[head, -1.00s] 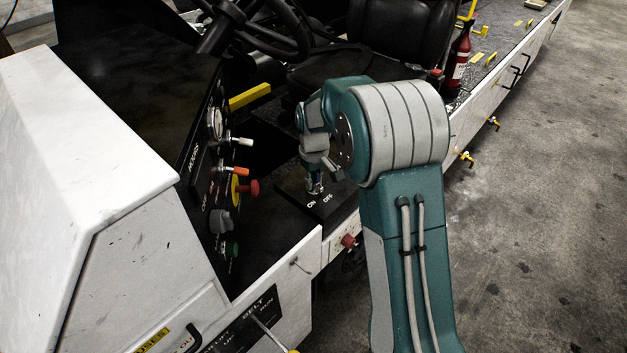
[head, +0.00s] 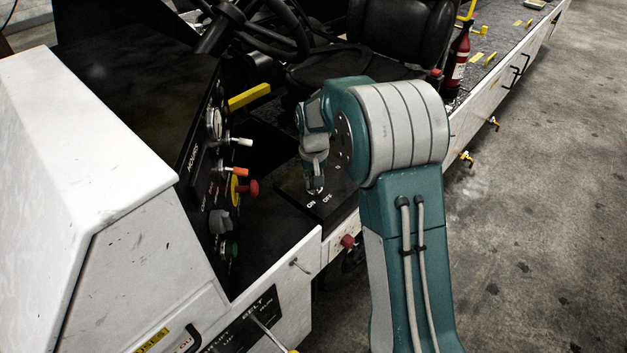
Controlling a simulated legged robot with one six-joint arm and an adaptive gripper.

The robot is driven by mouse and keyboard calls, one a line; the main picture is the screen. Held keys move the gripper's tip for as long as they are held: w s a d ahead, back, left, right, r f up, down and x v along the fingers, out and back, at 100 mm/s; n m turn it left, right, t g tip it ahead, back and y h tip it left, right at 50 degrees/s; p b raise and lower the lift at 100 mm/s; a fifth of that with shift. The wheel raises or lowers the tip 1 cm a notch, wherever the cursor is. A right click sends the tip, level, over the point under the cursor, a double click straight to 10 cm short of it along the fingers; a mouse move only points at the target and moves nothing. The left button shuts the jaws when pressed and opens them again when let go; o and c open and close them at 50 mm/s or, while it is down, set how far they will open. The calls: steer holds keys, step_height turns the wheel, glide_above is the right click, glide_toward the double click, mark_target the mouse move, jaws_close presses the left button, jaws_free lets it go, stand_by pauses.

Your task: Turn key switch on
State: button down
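My gripper (head: 315,188) points down at the black panel (head: 336,201) beside the seat, just above the white ON and OFF labels (head: 318,201). The key switch cannot be made out; it may be hidden behind or under my gripper. The fingers are small and dark here, and I cannot tell whether they are open or shut, or whether they touch anything.
A dashboard with gauges, a red knob (head: 248,187) and several other controls stands to the left. The steering wheel (head: 270,30) and black seat (head: 365,70) are behind my arm. A white side panel with a red knob (head: 348,241) is below. Open floor lies right.

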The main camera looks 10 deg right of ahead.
steer(key=shift+s+f+m, duration=0.1)
steer(key=shift+f+m, duration=0.05)
steer(key=shift+m, duration=2.05)
steer(key=c, duration=0.6)
jaws_free()
steer(key=shift+a, duration=0.1)
steer(key=shift+r, duration=0.35)
step_height(320, 180, up, 11)
steer(key=shift+r, duration=0.2)
